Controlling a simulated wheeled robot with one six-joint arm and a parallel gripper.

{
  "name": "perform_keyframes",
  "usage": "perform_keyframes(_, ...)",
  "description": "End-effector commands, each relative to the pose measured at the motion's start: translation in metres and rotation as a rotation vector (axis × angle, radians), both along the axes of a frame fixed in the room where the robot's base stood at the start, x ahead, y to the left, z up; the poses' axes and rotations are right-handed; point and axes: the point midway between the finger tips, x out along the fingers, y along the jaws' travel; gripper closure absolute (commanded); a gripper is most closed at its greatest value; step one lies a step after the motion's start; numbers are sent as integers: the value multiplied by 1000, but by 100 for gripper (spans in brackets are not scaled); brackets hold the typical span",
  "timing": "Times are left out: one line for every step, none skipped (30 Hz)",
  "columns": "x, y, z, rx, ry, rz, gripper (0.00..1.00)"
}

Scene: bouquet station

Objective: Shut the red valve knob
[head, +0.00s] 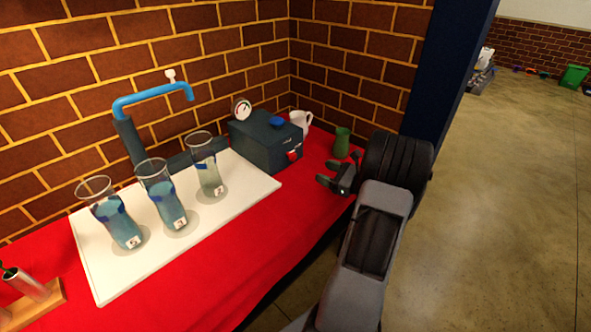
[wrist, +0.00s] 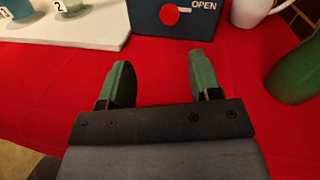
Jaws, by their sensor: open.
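The red valve knob (head: 293,155) is on the front face of a dark blue box (head: 262,146) at the back right of the table. In the wrist view the knob (wrist: 169,14) shows as a red disc with a pale bar, and the word OPEN stands to its right. My gripper (head: 328,172) is open and empty over the red cloth, in front of the box and apart from the knob. In the wrist view its two green fingers (wrist: 157,80) point toward the box, with the knob beyond the gap between them.
A green vase (head: 341,143) stands close behind my gripper, and a white mug (head: 300,121) beside the box. A white board (head: 245,187) bears three numbered glasses (head: 167,200) of liquid. A blue pipe tap (head: 150,95) rises behind. The red cloth (head: 215,262) in front is clear.

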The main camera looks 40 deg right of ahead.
Motion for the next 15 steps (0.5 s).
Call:
perform_keyframes(0,-6,-7,15,-8,-20,42)
perform_keyframes(2,-8,-7,22,-11,-28,42)
perform_keyframes(5,-9,-8,26,-15,-35,42)
perform_keyframes(8,-8,-8,29,-16,-38,42)
perform_keyframes(12,-7,-8,30,-16,-38,42)
perform_keyframes(18,-5,-8,30,-17,-38,42)
perform_keyframes(23,-2,-8,30,-17,-37,42)
perform_keyframes(29,0,-8,29,-16,-37,42)
perform_keyframes(37,2,-8,29,-17,-38,42)
perform_keyframes(42,4,-8,29,-16,-36,42)
perform_keyframes(48,6,-8,30,-16,-36,42)
perform_keyframes(56,9,-8,30,-15,-37,42)
perform_keyframes(61,11,-8,29,-15,-37,42)
perform_keyframes(67,13,-8,29,-16,-36,42)
perform_keyframes(73,15,-8,30,-15,-38,42)
